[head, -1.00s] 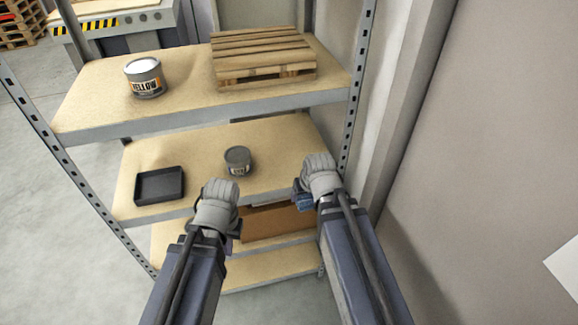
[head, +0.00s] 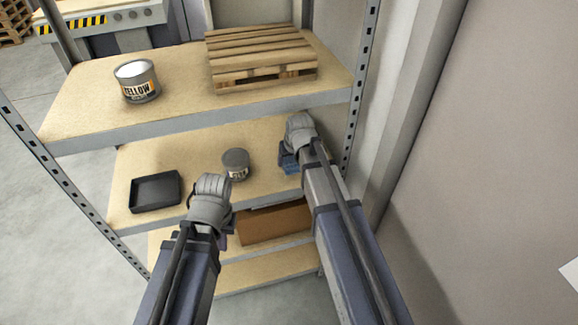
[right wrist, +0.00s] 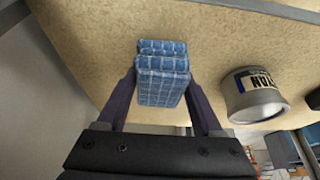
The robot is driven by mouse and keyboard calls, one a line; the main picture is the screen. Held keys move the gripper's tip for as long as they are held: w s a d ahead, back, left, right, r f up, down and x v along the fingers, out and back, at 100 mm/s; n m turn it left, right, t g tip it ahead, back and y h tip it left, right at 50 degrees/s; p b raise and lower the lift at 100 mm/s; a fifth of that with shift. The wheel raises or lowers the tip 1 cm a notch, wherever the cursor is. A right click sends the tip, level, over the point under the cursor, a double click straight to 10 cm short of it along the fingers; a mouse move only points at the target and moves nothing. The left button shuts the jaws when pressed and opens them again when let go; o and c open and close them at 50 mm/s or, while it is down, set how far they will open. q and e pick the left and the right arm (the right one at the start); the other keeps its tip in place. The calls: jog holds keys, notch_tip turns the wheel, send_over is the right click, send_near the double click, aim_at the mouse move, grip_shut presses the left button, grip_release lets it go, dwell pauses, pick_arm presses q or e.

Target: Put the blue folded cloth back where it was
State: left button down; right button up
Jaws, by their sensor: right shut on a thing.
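The blue folded cloth (head: 289,165), with a light check pattern, is over the right part of the middle shelf board (head: 180,152) in the head view. In the right wrist view the cloth (right wrist: 162,80) sits between both fingers of my right gripper (right wrist: 160,98), which is shut on it. I cannot tell whether the cloth touches the board. My left gripper (head: 231,228) is at the front edge of the middle shelf, away from the cloth. Its fingers are mostly hidden behind its wrist.
A small grey can (head: 235,164) stands left of the cloth; it also shows in the right wrist view (right wrist: 252,97). A black tray (head: 155,192) lies further left. A yellow-label can (head: 136,82) and wooden pallet (head: 262,58) are on the board above. A cardboard box (head: 273,224) is below.

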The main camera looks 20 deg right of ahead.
aim_at(290, 167)
jog(key=b+x, duration=0.3)
jog(key=shift+s+f, duration=0.15)
jog(key=shift+s, duration=0.2)
jog(key=shift+s+f+b, duration=0.1)
jog(key=shift+f+b, duration=0.25)
jog(key=shift+b, duration=0.05)
jog(key=shift+r, duration=0.1)
jog(key=o, duration=1.2)
